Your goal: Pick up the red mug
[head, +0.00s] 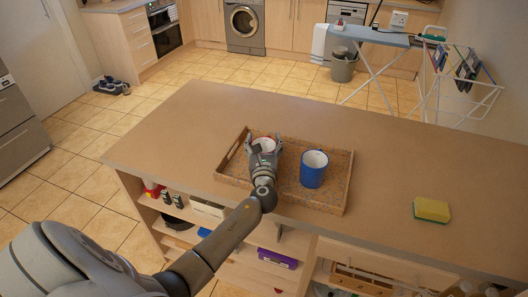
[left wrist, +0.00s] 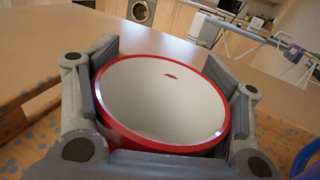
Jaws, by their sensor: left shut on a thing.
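The red mug (left wrist: 160,102) fills the middle of the left wrist view, with a red rim and a white, empty inside. In the head view the red mug (head: 264,143) is in the left part of the tray, mostly hidden by my left gripper (head: 264,155). My left gripper (left wrist: 160,110) is shut on the mug, with a finger on each side of it. The mug looks upright. I cannot tell whether its base touches the tray. My right gripper is not in view.
A brown tray (head: 334,195) with a patterned floor lies on the island counter (head: 190,125). A blue mug (head: 312,174) stands in it, right of my gripper. A yellow sponge (head: 431,210) lies further right. The counter's left and far parts are clear.

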